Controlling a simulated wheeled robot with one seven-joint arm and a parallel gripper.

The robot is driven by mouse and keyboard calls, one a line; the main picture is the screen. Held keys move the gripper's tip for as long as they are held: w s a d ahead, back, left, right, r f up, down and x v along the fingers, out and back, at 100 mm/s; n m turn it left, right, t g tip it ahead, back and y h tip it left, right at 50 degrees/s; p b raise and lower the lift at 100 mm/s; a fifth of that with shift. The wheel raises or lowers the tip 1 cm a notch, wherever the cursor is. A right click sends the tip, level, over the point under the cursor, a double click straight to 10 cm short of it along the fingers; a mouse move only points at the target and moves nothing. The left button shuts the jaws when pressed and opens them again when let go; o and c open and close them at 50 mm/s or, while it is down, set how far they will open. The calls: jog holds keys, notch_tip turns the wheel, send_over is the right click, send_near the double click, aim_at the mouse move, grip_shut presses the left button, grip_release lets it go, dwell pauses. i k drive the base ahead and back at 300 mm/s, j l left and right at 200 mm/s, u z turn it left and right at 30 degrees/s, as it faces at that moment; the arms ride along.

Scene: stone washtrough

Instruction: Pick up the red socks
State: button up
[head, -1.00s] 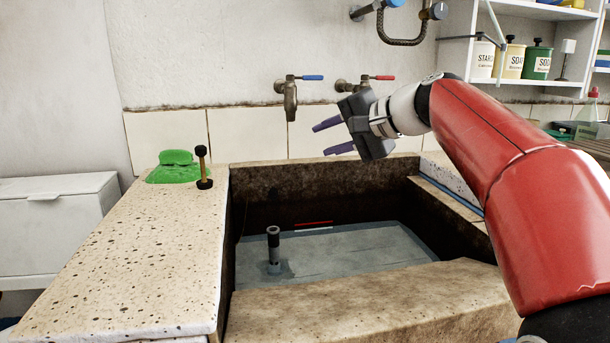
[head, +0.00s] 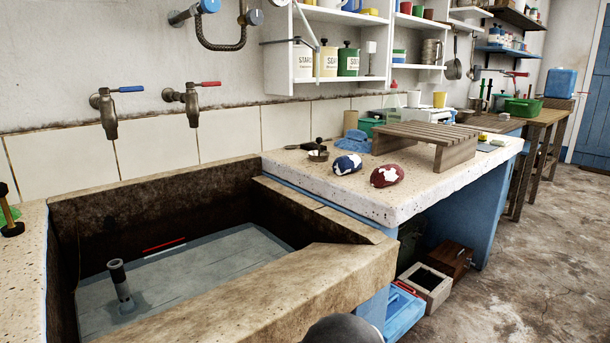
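The red socks (head: 387,176) are a rolled ball, dark red with a white patch. They lie on the speckled stone counter (head: 440,186) to the right of the trough, near its front edge. A similar blue and white rolled ball (head: 347,164) lies just left of them, with a small gap between. My gripper is not in view now. A dark rounded shape at the bottom edge may be part of my arm.
The stone trough (head: 325,262) holds water and an upright pipe (head: 120,282). A slatted wooden rack (head: 425,135) stands behind and right of the socks. A blue cloth (head: 355,140) and small dark metal items lie at the counter's back left. Open floor lies to the right.

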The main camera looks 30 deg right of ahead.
aim_at(390, 173)
jog(key=z, duration=1.15)
jog(key=u, duration=1.5)
jog(key=z, duration=1.5)
